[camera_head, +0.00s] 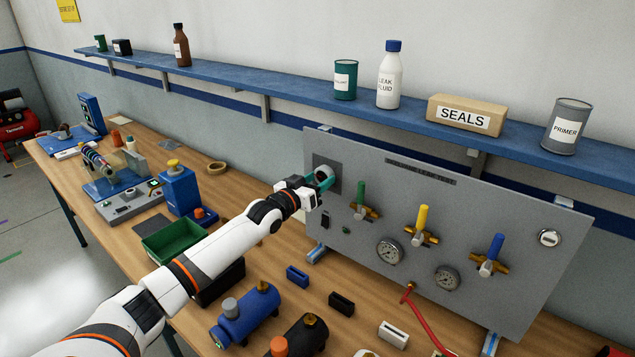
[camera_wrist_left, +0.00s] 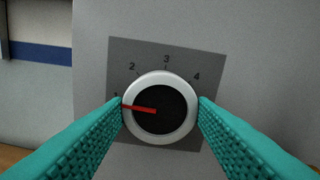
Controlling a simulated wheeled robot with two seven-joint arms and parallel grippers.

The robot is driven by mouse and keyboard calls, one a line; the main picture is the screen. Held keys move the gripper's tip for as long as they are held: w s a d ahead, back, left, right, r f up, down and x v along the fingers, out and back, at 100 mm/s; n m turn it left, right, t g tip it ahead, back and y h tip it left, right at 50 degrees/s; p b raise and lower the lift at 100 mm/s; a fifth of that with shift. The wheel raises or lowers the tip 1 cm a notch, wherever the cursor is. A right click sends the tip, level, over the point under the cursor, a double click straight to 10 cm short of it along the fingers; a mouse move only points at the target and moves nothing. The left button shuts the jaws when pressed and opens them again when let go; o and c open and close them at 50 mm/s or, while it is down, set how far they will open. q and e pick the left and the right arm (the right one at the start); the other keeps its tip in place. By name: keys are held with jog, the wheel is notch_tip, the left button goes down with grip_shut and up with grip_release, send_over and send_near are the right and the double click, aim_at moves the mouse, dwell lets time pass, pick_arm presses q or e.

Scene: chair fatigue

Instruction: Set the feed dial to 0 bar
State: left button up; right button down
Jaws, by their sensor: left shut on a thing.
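The feed dial (camera_wrist_left: 160,108) is a round knob with a white rim, a black face and a red pointer, on a dark square plate with numbers. In the left wrist view the pointer aims left, close to the 1 mark, which a finger partly covers. The marks 2, 3 and 4 show above the knob. My left gripper (camera_wrist_left: 161,104) has its teal fingers on both sides of the rim, shut on it. In the head view the dial (camera_head: 323,174) is at the panel's upper left, with my left gripper (camera_head: 318,184) at it. My right gripper is not in view.
The grey panel (camera_head: 480,215) also carries green (camera_head: 361,195), yellow (camera_head: 422,218) and blue (camera_head: 492,250) valve levers and two gauges. A blue shelf (camera_head: 290,87) with bottles and cans runs above.

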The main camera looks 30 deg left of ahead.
pick_arm(q)
jog(key=n, duration=0.2)
jog(key=n+b, duration=0.1)
jog(key=n, duration=0.2)
jog(key=shift+f+n, duration=0.2)
jog(key=shift+n, duration=0.1)
jog(key=shift+d+n, duration=0.1)
jog(key=shift+n, duration=1.8)
jog(key=o, duration=1)
jog(key=shift+r, duration=0.15)
jog(key=shift+s+a+b, duration=0.15)
jog(key=shift+s+b, duration=0.3)
jog(key=shift+s, duration=1.55)
jog(key=shift+s+a+b, duration=0.2)
jog(key=shift+s+b, duration=0.2)
jog(key=shift+s, duration=1.6)
jog(key=shift+s+a+b, duration=0.15)
jog(key=shift+s+b, duration=0.3)
jog(key=shift+s, duration=1.55)
